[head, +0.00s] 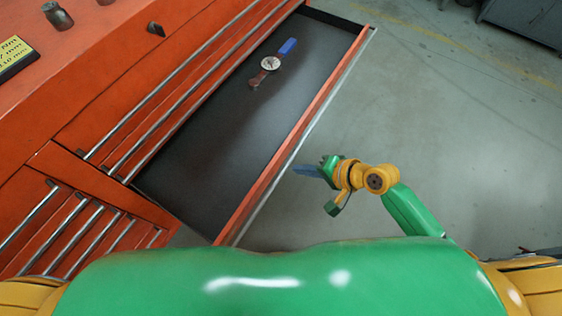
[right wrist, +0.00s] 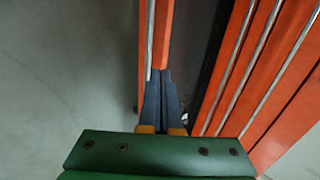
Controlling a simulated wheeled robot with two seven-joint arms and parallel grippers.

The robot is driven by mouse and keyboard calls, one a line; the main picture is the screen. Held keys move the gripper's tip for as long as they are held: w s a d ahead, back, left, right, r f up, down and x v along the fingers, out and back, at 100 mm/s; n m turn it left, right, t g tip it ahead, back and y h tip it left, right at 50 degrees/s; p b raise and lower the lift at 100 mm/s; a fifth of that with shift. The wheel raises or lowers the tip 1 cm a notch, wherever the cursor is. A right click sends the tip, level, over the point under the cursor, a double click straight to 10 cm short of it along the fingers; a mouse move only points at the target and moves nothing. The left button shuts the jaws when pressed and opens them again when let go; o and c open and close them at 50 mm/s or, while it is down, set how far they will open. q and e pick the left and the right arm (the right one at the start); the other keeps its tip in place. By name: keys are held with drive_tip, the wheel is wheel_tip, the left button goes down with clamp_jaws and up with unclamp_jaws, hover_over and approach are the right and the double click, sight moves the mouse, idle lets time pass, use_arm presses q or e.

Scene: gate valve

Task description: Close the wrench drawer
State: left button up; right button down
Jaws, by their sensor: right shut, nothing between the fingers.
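The wrench drawer (head: 228,150) is pulled out of the orange cabinet, with a dark liner inside. A wrench with a blue handle and a round dial (head: 270,63) lies in its far part. The drawer's orange front panel (head: 300,125) runs along its right side and also shows in the right wrist view (right wrist: 162,35). My right gripper (head: 296,170) is just outside this front, near its middle, with blue fingers pointing at it. In the right wrist view its fingers (right wrist: 160,74) are together and empty. I cannot tell whether they touch the panel. My left gripper is out of view.
The orange cabinet (head: 75,110) fills the left, with closed drawers and long metal handles (head: 80,235) below. Small dark objects and a yellow-black label (head: 14,58) sit on its top. Grey floor (head: 440,130) to the right is open. A dark cabinet (head: 525,22) stands far right.

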sight(273, 167)
drive_tip(key=b+x, duration=0.2)
drive_tip(key=x, duration=0.5)
drive_tip(key=shift+d, duration=0.15)
drive_tip(key=shift+w+a+f, duration=0.25)
drive_tip(key=shift+a+f, duration=0.15)
drive_tip(key=shift+a, duration=0.1)
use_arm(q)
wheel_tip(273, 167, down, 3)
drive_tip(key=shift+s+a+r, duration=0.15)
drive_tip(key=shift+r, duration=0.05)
